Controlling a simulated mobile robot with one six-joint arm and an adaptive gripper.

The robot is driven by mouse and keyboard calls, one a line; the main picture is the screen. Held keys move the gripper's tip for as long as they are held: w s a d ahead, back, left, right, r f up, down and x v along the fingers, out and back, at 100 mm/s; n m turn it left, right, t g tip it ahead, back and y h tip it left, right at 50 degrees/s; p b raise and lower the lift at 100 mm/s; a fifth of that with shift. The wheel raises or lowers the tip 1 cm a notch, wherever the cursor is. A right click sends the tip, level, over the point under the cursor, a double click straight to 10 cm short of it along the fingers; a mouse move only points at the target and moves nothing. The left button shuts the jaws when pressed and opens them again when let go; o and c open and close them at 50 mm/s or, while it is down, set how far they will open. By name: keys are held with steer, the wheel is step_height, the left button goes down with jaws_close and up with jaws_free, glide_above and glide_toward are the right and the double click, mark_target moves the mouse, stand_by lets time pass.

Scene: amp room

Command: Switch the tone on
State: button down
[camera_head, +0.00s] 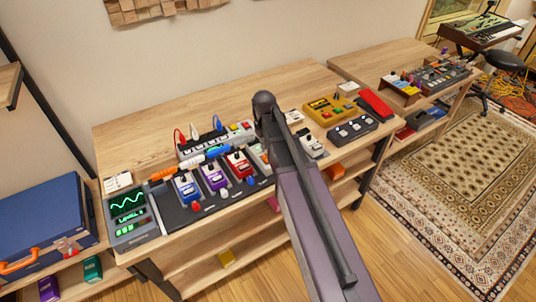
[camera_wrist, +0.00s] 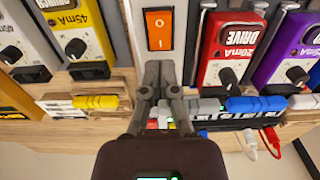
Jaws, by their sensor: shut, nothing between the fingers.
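An orange rocker switch (camera_wrist: 159,30), marked with a 1 and a 0, sits on a white-edged unit in the wrist view. I cannot read the word "tone" on anything. My gripper (camera_wrist: 159,66) is shut and empty, with its fingertips just below the switch in the picture; I cannot tell whether they touch its unit. A red DRIVE pedal (camera_wrist: 225,45) is to the right of the switch, and a yellow pedal (camera_wrist: 78,30) is to its left. In the head view my arm hides the fingertips and part of the pedal row, including most of the white-and-orange unit (camera_head: 258,153).
A purple pedal (camera_head: 213,175) and a blue pedal (camera_head: 187,188) stand left of the red one on a dark board. Cables and plugs (camera_wrist: 255,103) crowd the pedals' edge. A device with a green waveform screen (camera_head: 128,203) stands at the table's left end. The table's back left is clear.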

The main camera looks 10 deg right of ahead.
mark_target(265, 157)
steer(key=shift+r+p, duration=1.5)
steer(key=shift+r, duration=0.2)
steer(key=shift+s, duration=0.35)
steer(key=s+m, duration=0.3)
steer(key=s, duration=1.2)
steer(key=shift+s+d+m, duration=0.3)
steer(key=shift+d, duration=0.05)
